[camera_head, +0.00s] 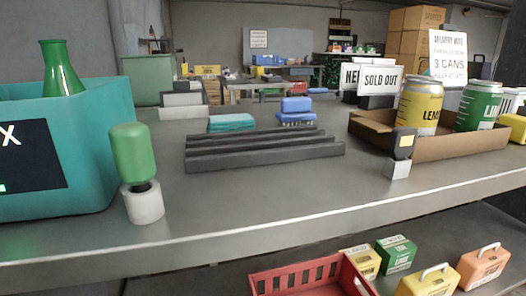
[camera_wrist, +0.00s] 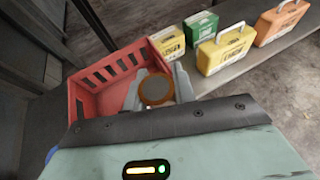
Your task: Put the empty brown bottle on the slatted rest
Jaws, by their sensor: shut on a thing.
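In the wrist view, my gripper (camera_wrist: 158,90) has its two grey fingers shut on a round brown thing (camera_wrist: 156,90), which looks like the brown bottle seen end-on. The rest of the bottle is hidden behind that end. It is in front of the red slotted crate (camera_wrist: 95,108) in this view; I cannot tell its height above it. The slatted rest (camera_head: 262,155), a set of dark grey parallel bars, lies bare on the grey counter in the head view. Neither my gripper nor the bottle shows in the head view.
A teal bin (camera_head: 95,140) with a green bottle (camera_head: 60,70) stands left. A green-topped piece on a white base (camera_head: 143,204) stands near the counter's front edge. A cardboard tray (camera_head: 455,147) with cans is right. Boxes with handles (camera_head: 428,283) sit on the lower shelf.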

